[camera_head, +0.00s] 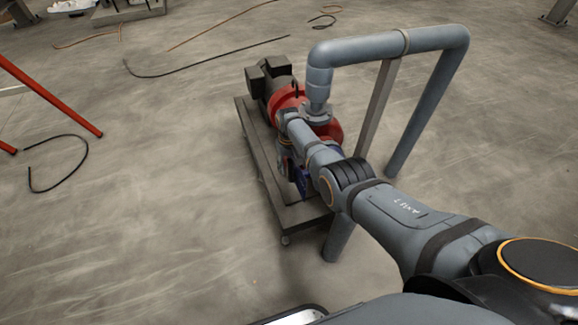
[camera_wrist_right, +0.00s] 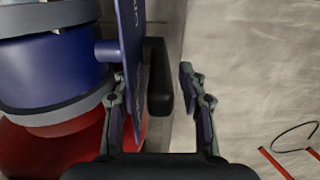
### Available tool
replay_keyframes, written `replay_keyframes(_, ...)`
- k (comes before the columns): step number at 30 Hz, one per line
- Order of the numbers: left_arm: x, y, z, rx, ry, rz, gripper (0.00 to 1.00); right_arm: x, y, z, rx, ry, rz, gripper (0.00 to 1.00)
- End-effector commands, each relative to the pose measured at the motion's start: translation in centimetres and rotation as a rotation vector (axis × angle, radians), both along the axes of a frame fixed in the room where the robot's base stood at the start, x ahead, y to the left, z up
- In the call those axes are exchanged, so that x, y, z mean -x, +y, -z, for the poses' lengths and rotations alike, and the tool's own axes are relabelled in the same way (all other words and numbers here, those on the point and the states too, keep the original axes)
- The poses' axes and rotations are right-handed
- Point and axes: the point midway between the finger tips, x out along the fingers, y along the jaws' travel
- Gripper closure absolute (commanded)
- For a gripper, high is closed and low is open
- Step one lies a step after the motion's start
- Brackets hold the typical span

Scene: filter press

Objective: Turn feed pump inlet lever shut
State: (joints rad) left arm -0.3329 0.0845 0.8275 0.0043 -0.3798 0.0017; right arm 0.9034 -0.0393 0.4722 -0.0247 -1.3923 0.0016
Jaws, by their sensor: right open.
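In the right wrist view, a blue lever plate (camera_wrist_right: 130,50) with white lettering and a black grip (camera_wrist_right: 158,78) stands out from a blue valve body (camera_wrist_right: 45,72). My right gripper (camera_wrist_right: 153,82) is open, with one finger on each side of the black grip. A gap shows between the grip and the right-hand finger; the left-hand finger is close to the blue plate, and I cannot tell whether it touches. In the head view, my right arm reaches over the pump, and blue valve parts (camera_head: 303,183) show below the wrist; the fingers are hardly visible there. My left gripper is not in view.
The red pump (camera_head: 288,98) with a dark motor (camera_head: 268,75) sits on a grey base (camera_head: 250,140). A thick grey pipe (camera_head: 360,48) arches over to the right with a support post (camera_head: 378,110). Cables and red bars (camera_head: 50,95) lie left; floor between is clear.

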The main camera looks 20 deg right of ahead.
Motion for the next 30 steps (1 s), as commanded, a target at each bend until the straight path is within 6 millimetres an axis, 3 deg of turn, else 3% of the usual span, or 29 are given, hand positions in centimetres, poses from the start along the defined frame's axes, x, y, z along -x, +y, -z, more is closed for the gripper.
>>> replay_keyframes(8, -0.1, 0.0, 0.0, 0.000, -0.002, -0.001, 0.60, -0.2, 0.0, -1.3, 0.000, -0.005, 0.000, 0.58)
replay_keyframes(21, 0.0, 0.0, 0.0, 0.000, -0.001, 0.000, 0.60, -0.3, 0.0, -10.6, 0.000, -0.003, -0.001, 0.58)
replay_keyframes(30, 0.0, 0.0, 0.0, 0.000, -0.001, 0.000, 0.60, -0.2, 0.0, -12.1, 0.000, 0.000, -0.001, 0.58)
